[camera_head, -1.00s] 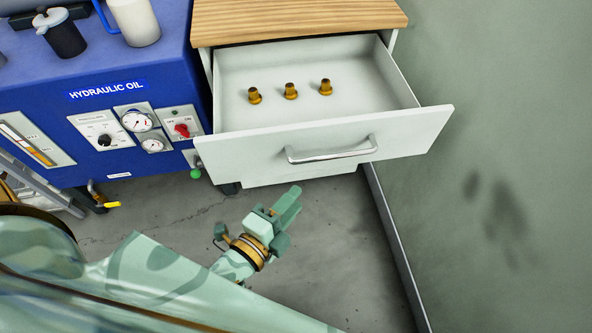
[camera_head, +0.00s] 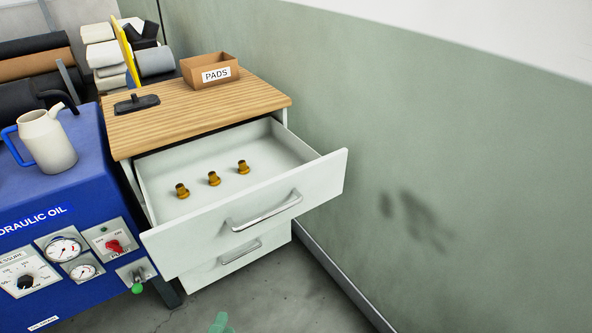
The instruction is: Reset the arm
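Only the pale green tip of my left gripper (camera_head: 221,322) shows, at the bottom edge, over the floor in front of the cabinet. Too little of it is in view to tell open from shut. My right gripper is out of view. The white upper drawer (camera_head: 255,215) is pulled open, with its silver handle (camera_head: 264,211) in front. Three brass nozzles stand upright in it in a row: a left one (camera_head: 182,191), a middle one (camera_head: 214,179) and a right one (camera_head: 243,167). My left gripper is apart from the drawer.
A blue hydraulic unit (camera_head: 85,205) stands left of the cabinet, with a white jug (camera_head: 46,142) on top. The wooden cabinet top (camera_head: 190,110) holds a PADS box (camera_head: 210,71) and a dark object (camera_head: 137,104). A green wall (camera_head: 450,170) bounds the right side.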

